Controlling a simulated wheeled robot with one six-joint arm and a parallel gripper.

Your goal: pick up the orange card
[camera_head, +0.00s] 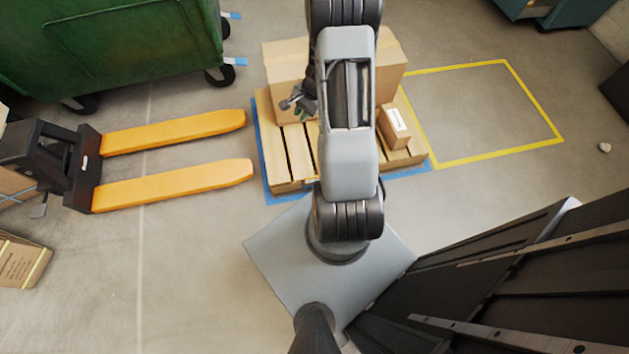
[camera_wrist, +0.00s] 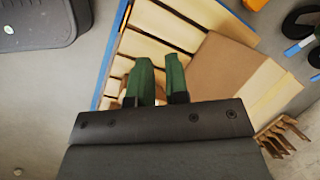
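I cannot make out an orange card for certain in either view. A tiny orange-toned patch (camera_head: 309,181) shows at the near edge of the wooden pallet (camera_head: 272,150), partly beside my arm, too small to identify. My gripper (camera_wrist: 158,62) shows two green fingers in the wrist view, a narrow gap between them and nothing visibly held. It is over the pallet slats. In the head view my gripper (camera_head: 299,110) is partly hidden by my arm, in front of the large cardboard box (camera_head: 287,60).
A small cardboard box (camera_head: 394,127) sits on the pallet's right side. An orange-forked pallet jack (camera_head: 175,185) stands to the left. A green wheeled bin (camera_head: 110,45) is behind it. A yellow-outlined floor area (camera_head: 480,110) at right is empty. Black panels (camera_head: 520,280) stand at lower right.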

